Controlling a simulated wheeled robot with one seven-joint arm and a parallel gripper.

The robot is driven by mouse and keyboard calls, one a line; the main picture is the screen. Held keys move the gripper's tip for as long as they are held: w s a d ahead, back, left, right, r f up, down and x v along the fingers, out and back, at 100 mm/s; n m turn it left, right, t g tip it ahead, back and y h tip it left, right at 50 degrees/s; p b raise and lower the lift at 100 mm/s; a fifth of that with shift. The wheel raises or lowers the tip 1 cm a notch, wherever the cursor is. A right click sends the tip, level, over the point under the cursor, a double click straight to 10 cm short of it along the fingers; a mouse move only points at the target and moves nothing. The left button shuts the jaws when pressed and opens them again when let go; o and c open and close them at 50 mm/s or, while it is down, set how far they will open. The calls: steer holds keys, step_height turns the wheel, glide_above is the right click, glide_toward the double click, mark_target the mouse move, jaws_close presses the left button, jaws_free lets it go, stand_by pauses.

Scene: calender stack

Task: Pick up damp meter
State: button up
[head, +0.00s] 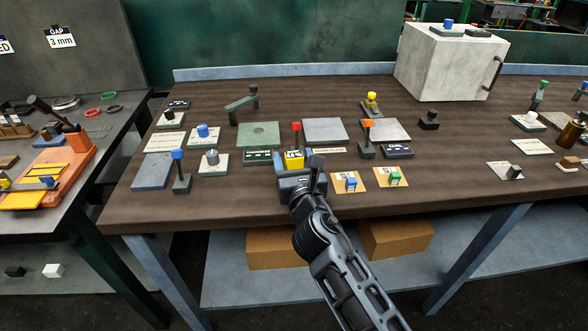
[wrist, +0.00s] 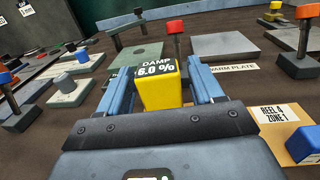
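The damp meter (wrist: 163,90) is a yellow block with a dark top display reading "DAMP 6.0 %". In the wrist view it stands upright between the two blue fingers of my gripper (wrist: 162,92). The fingers are apart, one on each side of it, with narrow gaps seeming to show; I cannot see firm contact. In the head view the damp meter (head: 293,161) is on the brown bench, partly hidden by my gripper (head: 300,172), which reaches it from the front.
A red-topped post (head: 296,132) stands just behind the meter. A blue stamp on a card (head: 350,183) is close on the right. Plates, knobs and posts fill the bench (head: 240,205), whose front strip is clear. A grey cabinet (head: 450,62) stands at the back right.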

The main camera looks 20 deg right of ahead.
steer(key=c, duration=1)
steer(key=shift+c, duration=0.8)
steer(key=shift+r, duration=0.15)
